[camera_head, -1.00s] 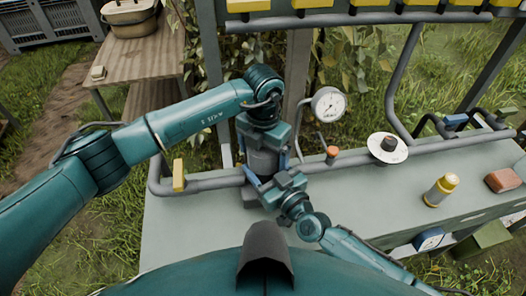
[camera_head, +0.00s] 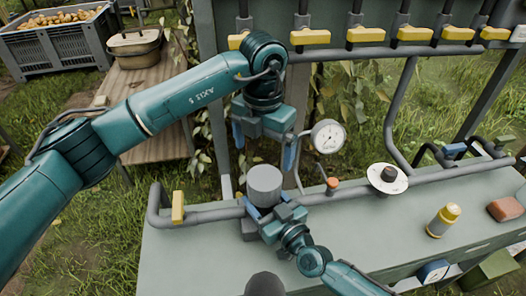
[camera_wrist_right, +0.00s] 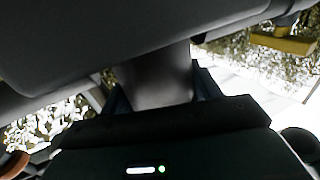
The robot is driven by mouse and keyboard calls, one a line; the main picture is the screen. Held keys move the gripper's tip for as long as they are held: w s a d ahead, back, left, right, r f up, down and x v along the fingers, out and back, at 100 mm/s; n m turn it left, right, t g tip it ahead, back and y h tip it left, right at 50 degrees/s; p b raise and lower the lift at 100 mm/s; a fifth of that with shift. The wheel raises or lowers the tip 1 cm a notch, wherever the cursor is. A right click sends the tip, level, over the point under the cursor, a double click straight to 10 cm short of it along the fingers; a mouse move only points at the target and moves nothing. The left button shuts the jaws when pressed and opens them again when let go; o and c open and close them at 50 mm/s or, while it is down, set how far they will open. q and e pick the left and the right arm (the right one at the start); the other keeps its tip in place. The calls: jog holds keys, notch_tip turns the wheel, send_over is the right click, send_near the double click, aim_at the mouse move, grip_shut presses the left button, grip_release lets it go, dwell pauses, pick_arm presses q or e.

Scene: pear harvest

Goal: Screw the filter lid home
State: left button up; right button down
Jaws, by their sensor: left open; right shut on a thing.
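The filter, a grey upright cylinder with a flat round top (camera_head: 265,181), stands at the pipe on the bench. I cannot make out a seam between lid and body, nor whether the lid is fully down. My left gripper (camera_head: 264,147) points down above the filter, open and empty, its blue fingers apart and clear of the top. My right gripper (camera_head: 268,213) is shut on the filter body below the top. In the right wrist view the grey body (camera_wrist_right: 158,80) sits between the dark fingers, under a wider grey part (camera_wrist_right: 120,35).
A pressure gauge (camera_head: 328,136) stands close right of the left gripper. The grey pipe (camera_head: 345,191) runs along the bench (camera_head: 370,235). A white disc with black knob (camera_head: 388,178), a yellow-capped bottle (camera_head: 443,219) and a yellow handle (camera_head: 178,207) are nearby. Yellow valve handles (camera_head: 365,35) line the rail above.

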jog(key=shift+w+d, duration=0.15)
jog(key=shift+d, duration=0.05)
jog(key=c, duration=0.7)
grip_release()
jog(key=shift+c, duration=0.2)
jog(key=o, duration=0.5)
jog(key=shift+a, duration=0.15)
jog(key=v, duration=1.3)
